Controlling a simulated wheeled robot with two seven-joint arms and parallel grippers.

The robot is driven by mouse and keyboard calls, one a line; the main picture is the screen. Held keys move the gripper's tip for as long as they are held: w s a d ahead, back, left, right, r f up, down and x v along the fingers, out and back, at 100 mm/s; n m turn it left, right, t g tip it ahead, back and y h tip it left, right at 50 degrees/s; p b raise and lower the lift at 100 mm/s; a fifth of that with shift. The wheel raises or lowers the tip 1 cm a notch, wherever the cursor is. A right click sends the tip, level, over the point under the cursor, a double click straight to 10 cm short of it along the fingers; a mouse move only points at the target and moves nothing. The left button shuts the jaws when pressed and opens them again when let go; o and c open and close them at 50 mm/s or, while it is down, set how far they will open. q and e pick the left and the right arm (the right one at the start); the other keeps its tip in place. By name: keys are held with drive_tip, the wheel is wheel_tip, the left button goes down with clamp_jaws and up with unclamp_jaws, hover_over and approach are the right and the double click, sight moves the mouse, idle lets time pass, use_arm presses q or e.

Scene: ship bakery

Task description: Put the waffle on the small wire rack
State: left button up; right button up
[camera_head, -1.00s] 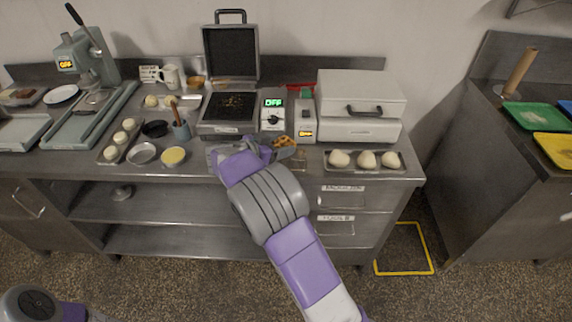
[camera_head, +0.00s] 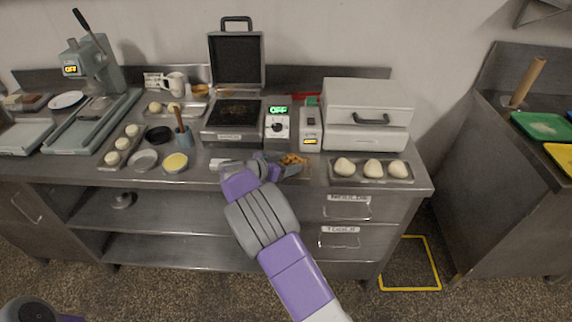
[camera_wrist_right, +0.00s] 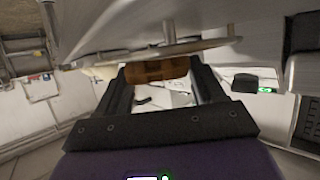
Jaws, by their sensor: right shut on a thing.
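The golden-brown waffle (camera_head: 292,160) is at the front of the worktop, below the grey control box. My right gripper (camera_head: 280,166) is shut on it; in the right wrist view the waffle (camera_wrist_right: 157,69) shows edge-on between the two fingertips. The small wire rack (camera_head: 303,173) seems to lie right under and beside the waffle, largely hidden by it and the gripper. I cannot tell whether the waffle touches it. My left gripper is outside the view; only part of my left arm shows at the lower left.
The open waffle iron (camera_head: 233,115) stands behind the gripper. A tin (camera_head: 175,162) and a cup with a brush (camera_head: 184,138) stand left.

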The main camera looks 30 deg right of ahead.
drive_tip(key=shift+r, duration=0.1)
drive_tip(key=shift+f, duration=0.2)
drive_tip(key=o, duration=1.1)
drive_tip(key=shift+c, duration=0.2)
drive_tip(key=shift+r, duration=0.1)
drive_tip(key=shift+r, duration=0.1)
drive_tip(key=p+v, duration=0.2)
drive_tip(key=v, duration=1)
drive_tip(key=shift+s, duration=0.1)
